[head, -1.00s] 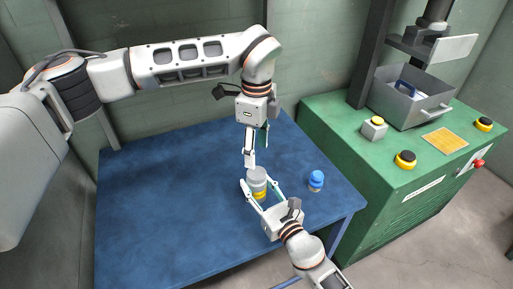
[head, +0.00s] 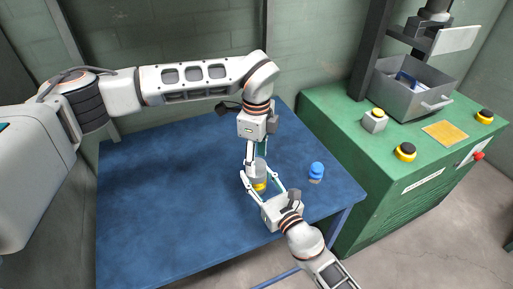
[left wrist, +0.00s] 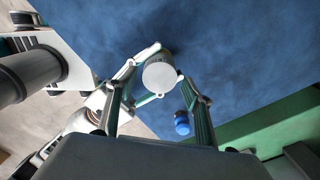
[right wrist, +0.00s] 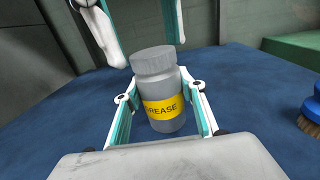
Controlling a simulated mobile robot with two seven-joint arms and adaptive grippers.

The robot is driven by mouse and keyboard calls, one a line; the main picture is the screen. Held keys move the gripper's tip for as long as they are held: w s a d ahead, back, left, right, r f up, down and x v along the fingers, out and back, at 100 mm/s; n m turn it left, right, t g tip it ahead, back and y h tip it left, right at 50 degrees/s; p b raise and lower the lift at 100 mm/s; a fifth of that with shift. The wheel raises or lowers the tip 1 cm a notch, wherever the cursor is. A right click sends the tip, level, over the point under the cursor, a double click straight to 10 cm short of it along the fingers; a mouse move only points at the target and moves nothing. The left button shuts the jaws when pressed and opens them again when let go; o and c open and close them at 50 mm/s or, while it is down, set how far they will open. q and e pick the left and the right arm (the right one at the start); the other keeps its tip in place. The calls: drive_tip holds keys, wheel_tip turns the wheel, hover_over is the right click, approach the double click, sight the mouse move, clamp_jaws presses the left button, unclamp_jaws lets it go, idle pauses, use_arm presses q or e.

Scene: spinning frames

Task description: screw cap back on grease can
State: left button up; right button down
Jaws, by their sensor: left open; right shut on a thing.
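The grease can (head: 260,181) is grey with a yellow label and stands upright near the middle of the blue table. My right gripper (head: 256,186) is shut around its body; the right wrist view shows the can (right wrist: 160,108) between the fingers. A grey ridged cap (right wrist: 153,60) sits on top of the can; I cannot tell how tight it is. My left gripper (head: 255,158) points down just above the can, open. In the left wrist view the round cap top (left wrist: 160,76) shows between and beyond its fingers.
A blue brush (head: 316,171) stands on the table (head: 170,200) to the right of the can. A green cabinet (head: 370,190) with buttons and a grey bin (head: 405,98) stands at the right. The table's left side is clear.

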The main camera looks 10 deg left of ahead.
use_arm(q)
drive_tip(key=shift+f, duration=0.6)
